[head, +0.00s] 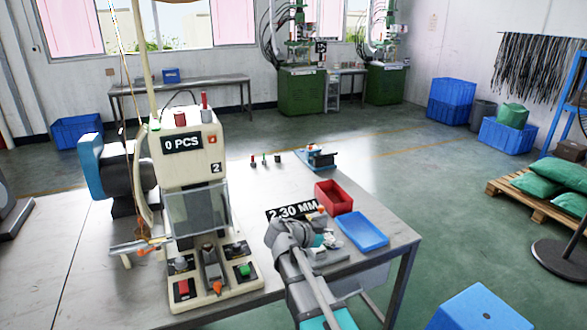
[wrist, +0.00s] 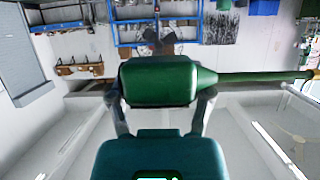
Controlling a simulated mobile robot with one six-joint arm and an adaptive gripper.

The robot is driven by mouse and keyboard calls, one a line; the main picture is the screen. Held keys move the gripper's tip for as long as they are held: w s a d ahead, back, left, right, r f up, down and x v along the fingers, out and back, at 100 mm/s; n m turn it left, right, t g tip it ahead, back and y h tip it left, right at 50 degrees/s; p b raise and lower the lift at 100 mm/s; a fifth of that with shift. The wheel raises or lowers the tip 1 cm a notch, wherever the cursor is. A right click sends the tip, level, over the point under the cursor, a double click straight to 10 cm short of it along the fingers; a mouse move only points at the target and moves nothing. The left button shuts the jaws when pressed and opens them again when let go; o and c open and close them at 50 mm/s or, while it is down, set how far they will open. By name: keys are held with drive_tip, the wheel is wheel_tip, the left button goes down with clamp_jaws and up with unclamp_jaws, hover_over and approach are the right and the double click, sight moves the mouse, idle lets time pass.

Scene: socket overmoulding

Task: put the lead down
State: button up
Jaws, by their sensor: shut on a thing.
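My gripper (wrist: 162,108) is shut on the lead, whose thick green end (wrist: 160,82) lies across between the two fingers in the wrist view. A thinner green length runs from it to the right edge of that view. In the head view my gripper (head: 306,234) is over the front right part of the steel table (head: 215,305), beside the 2.30 MM sign (head: 292,209). My arm hides much of the lead there, and I cannot tell its height above the table.
A blue tray (head: 362,231) and a red bin (head: 334,197) stand close right of my gripper. The cream machine marked 0 PCS (head: 183,165) stands to the left. A small blue-based device (head: 317,158) and several small pegs are behind. Bare tabletop lies between them.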

wheel_tip(320, 180, up, 6)
drive_tip(key=p, duration=0.5)
drive_tip(key=shift+p, duration=0.3)
drive_tip(key=shift+s, duration=0.15)
